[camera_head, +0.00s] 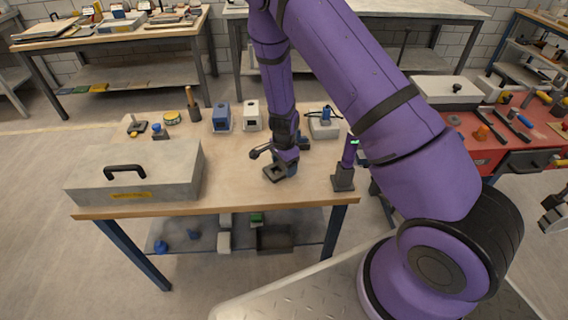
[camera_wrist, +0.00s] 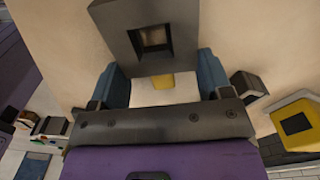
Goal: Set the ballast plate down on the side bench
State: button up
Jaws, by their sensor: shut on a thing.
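The ballast plate, a dark grey slab with a square hole, shows below my gripper (camera_head: 287,160) in the head view (camera_head: 272,174). In the wrist view the plate (camera_wrist: 125,30) lies at the tips of my gripper's blue fingers (camera_wrist: 160,72), which are shut on it. A pale and yellow patch shows between the fingers. The plate is over the front middle of a wooden-topped bench (camera_head: 230,185). I cannot tell whether it touches the top. Whether this or the red bench (camera_head: 495,150) is the side bench is not clear.
A large grey case (camera_head: 140,180) with a black handle fills the bench's left part. A purple post (camera_head: 346,170) stands close to the right of the plate. Blue and white blocks (camera_head: 222,118) stand behind. Bare wood lies between the case and the plate.

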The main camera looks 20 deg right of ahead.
jog(key=shift+f, duration=0.2)
dwell(0.4)
jog(key=o, duration=1)
jog(key=shift+r, duration=0.1)
jog(key=shift+r, duration=3.9)
